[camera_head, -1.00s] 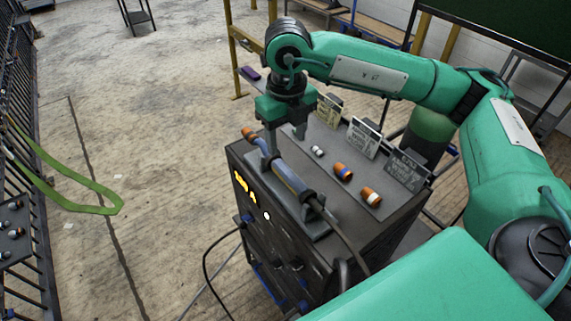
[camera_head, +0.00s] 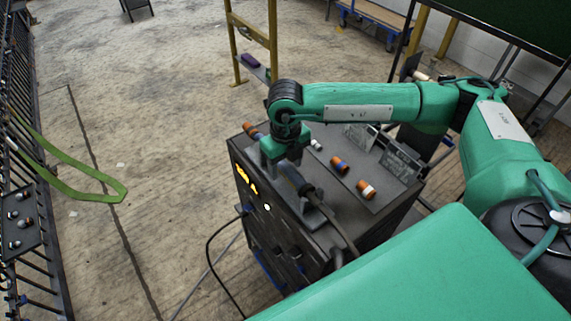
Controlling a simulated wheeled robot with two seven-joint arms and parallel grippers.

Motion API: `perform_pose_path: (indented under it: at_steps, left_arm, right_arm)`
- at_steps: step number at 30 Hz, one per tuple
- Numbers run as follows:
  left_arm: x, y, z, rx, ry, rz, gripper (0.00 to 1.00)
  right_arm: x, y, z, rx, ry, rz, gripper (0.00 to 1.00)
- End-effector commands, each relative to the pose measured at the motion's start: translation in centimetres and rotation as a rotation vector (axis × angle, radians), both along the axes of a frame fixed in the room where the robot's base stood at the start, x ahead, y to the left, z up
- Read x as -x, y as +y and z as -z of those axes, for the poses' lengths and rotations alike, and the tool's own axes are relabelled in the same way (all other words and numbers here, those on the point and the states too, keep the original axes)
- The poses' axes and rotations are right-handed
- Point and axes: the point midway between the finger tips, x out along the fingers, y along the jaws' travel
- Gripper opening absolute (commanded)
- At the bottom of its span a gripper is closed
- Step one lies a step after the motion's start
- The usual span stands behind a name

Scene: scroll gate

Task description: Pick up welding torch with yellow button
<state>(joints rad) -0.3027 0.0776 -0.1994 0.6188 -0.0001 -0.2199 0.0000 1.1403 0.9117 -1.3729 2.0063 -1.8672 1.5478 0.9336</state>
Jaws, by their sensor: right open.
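A welding torch (camera_head: 292,178) lies along the left side of the dark machine's top (camera_head: 335,213), resting in a holder, with its cable running off the near end. Its orange tip (camera_head: 252,131) shows beyond my gripper. No yellow button can be made out. My right gripper (camera_head: 284,163) is open and low over the middle of the torch, hiding part of it. I cannot tell whether the fingers touch it. My left gripper is not in view.
A green strap (camera_head: 75,190) hangs from the left rack. Floor left of the machine is mostly clear.

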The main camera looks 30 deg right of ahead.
Motion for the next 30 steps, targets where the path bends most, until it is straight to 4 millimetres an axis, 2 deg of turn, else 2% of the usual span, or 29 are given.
perform_pose_path:
  at_steps: [4, 12, 23, 26, 30]
  left_arm:
    - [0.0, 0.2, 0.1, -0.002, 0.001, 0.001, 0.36]
    - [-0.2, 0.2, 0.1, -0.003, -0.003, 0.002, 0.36]
    - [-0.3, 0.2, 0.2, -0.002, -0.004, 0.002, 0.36]
    - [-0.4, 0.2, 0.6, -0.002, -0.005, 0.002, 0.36]
    - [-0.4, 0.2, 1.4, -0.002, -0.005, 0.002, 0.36]
  right_arm:
    - [0.0, 0.0, 0.0, 0.000, 0.000, 0.000, 0.56]
    - [0.0, 0.0, 0.0, 0.000, -0.001, 0.000, 0.03]
    - [-0.1, 0.0, -0.5, -0.002, -0.004, 0.001, 0.03]
    - [-0.2, 0.1, -1.2, -0.003, -0.005, 0.001, 0.03]
    - [-0.1, 0.1, -3.2, -0.002, -0.007, 0.000, 0.03]
